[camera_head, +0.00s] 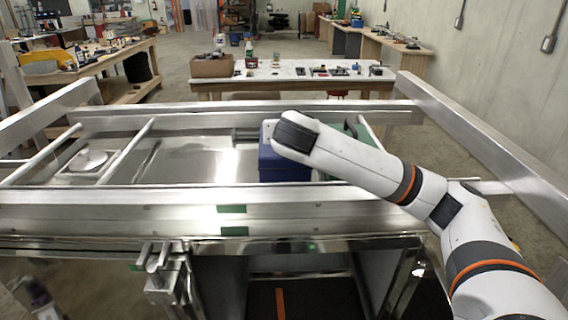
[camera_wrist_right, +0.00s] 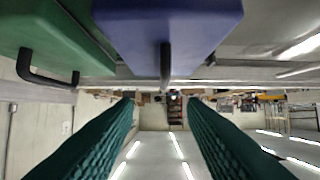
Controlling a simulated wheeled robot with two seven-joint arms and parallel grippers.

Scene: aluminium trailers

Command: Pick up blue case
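The blue case (camera_head: 284,168) stands in the metal trailer bed, partly hidden behind my right arm. In the right wrist view the blue case (camera_wrist_right: 190,28) fills the top middle, and its dark handle (camera_wrist_right: 165,62) shows edge-on. My right gripper (camera_wrist_right: 162,105) is open, its two green ribbed fingers wide apart. The handle lines up with the gap between the fingers, and nothing is clamped. In the head view the right gripper is hidden by its own arm.
A green case (camera_wrist_right: 50,38) with a black handle stands close beside the blue case. Metal rails (camera_head: 420,95) and a near wall (camera_head: 120,210) surround the trailer bed. The bed left of the blue case is mostly clear. A white table (camera_head: 300,83) stands behind.

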